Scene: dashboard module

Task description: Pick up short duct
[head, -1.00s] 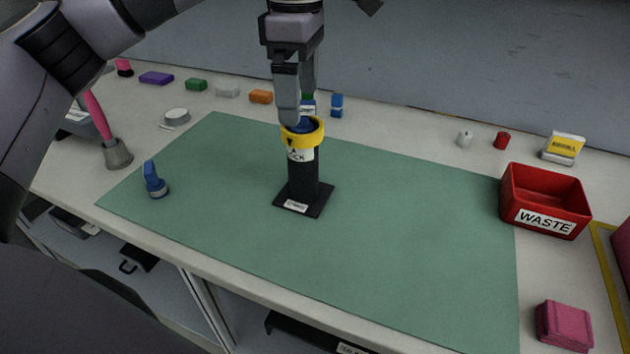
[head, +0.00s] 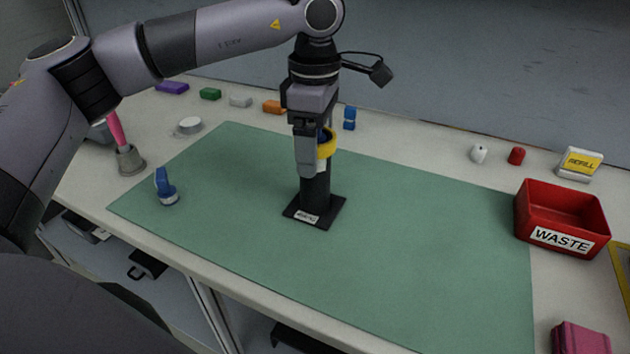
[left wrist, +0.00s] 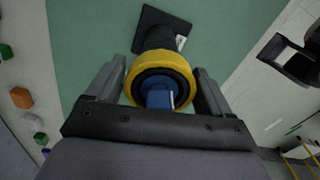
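A black post on a square base (head: 316,209) stands upright on the green mat (head: 420,225). A yellow ring (head: 328,146) sits at its top, with a blue part inside it, clearer in the left wrist view (left wrist: 158,96). My left gripper (head: 316,160) points down over the post top. In the left wrist view its fingers (left wrist: 160,72) are apart on both sides of the yellow ring; contact is not clear. A blue knob-like piece (head: 165,188) stands on the mat at left. I cannot tell which thing is the short duct. My right gripper is not in view.
A red waste bin (head: 562,238) stands at the right. Small blocks, such as an orange one (head: 274,107), line the back, with a blue piece (head: 349,118) near them. A pink block (head: 580,338) is at the front right. The mat's right half is clear.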

